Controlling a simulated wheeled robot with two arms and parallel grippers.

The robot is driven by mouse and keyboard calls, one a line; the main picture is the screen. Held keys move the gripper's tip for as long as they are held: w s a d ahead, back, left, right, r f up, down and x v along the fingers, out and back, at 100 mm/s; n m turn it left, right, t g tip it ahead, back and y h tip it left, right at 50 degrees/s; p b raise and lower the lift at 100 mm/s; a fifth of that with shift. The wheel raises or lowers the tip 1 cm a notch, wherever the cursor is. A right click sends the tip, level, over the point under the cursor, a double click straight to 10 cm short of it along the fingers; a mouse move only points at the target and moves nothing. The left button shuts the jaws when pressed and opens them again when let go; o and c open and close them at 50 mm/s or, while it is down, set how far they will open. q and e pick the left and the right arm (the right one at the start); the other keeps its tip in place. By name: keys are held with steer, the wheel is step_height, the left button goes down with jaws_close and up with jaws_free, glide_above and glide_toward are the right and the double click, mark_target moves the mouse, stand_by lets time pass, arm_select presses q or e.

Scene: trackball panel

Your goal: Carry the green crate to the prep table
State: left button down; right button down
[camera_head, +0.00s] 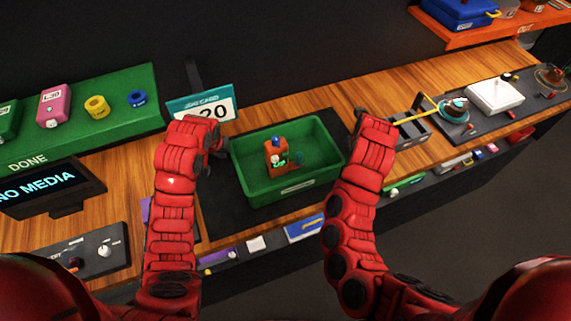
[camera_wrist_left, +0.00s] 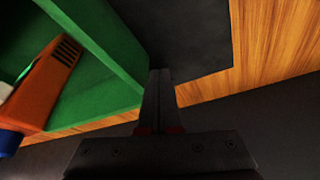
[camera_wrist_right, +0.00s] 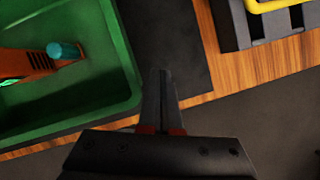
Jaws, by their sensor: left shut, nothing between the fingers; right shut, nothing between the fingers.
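The green crate (camera_head: 262,192) sits upright on a black mat (camera_head: 217,207) on the wooden bench, between my two arms. An orange object (camera_head: 276,157) with small blue, white and teal parts is inside it. My left gripper (camera_head: 214,150) is at the crate's left end; in the left wrist view its fingers (camera_wrist_left: 159,85) are shut and empty beside the crate wall (camera_wrist_left: 110,50). My right gripper (camera_wrist_right: 160,85) is shut and empty beside the crate's other end wall (camera_wrist_right: 118,50). In the head view its fingertips are mostly hidden by my arm. No prep table is clearly identifiable.
A number sign (camera_head: 203,103) stands behind the crate's left end. A green DONE board (camera_head: 70,120) and a NO MEDIA screen (camera_head: 50,187) are on the left. A grey slotted holder (camera_head: 411,130) and a trackball panel (camera_head: 480,108) are on the right.

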arm_select(q)
steer(key=shift+w+d+f, duration=0.15)
steer(key=shift+d+f, duration=0.1)
steer(key=shift+d, duration=0.45)
arm_select(e)
steer(key=shift+w+a+f, duration=0.1)
steer(key=shift+a+f, duration=0.2)
steer(key=shift+a, duration=0.5)
